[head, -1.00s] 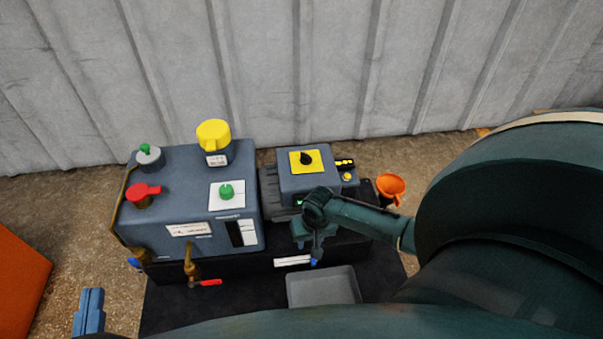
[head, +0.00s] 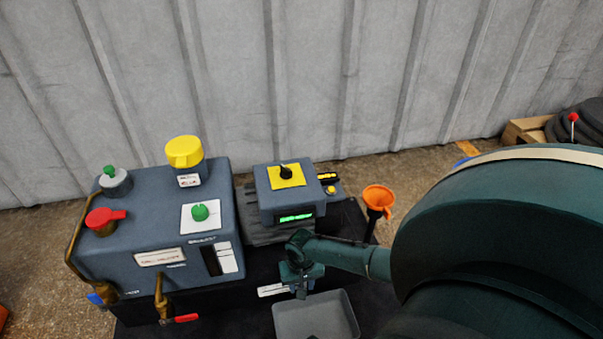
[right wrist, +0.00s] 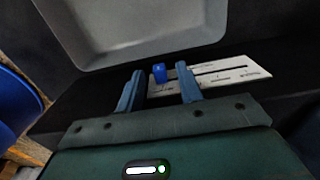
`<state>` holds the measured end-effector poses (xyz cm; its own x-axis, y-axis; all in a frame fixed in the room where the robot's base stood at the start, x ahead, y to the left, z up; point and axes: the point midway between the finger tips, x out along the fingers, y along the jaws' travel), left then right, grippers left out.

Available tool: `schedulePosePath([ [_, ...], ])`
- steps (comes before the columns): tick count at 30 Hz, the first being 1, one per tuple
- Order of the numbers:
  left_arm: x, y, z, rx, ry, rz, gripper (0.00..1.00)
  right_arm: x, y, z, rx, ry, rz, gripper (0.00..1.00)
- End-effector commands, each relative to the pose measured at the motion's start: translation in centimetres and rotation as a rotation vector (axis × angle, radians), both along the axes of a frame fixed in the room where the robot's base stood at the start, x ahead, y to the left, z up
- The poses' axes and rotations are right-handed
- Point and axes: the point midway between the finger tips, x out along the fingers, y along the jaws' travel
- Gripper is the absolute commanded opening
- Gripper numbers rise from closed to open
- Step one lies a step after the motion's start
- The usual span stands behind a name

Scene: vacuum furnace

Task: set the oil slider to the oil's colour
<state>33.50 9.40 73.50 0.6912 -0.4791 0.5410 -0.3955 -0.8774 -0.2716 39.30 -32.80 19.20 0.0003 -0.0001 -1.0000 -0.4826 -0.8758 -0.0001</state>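The oil slider is a white strip (head: 272,290) with a dark slot, on the black base in front of the machine. In the right wrist view the strip (right wrist: 235,75) shows a small blue knob (right wrist: 159,73) near its left end. My right gripper (head: 302,288) is over the strip's right end in the head view. In the right wrist view its fingers (right wrist: 158,88) are apart, with the knob showing between them; whether they touch it I cannot tell. A dark and white sight window (head: 222,260) is on the pump (head: 150,225); its oil colour is unclear. My left gripper is out of view.
A grey tray (head: 345,305) lies close to the slider. An orange funnel (head: 378,197) stands right of the control box (head: 268,208), which has a lit green display. A red-handled tap (head: 182,319) sticks out left of the slider. My right arm covers the right side.

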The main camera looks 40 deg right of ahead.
Motion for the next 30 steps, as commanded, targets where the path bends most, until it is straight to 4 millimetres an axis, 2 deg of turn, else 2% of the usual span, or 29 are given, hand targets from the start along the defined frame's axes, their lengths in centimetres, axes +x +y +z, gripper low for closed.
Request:
schedulePosePath([
  [10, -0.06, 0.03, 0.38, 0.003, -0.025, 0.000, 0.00, 0.00, 0.01, -0.26, 0.000, 0.000, 0.000, 0.36],
  [23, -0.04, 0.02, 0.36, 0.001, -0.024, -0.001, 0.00, -0.03, -0.01, -0.27, 0.000, 0.000, 0.000, 0.00],
  [30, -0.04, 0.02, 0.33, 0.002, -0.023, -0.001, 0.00, -0.04, -0.01, -0.27, 0.000, 0.001, 0.000, 0.00],
])
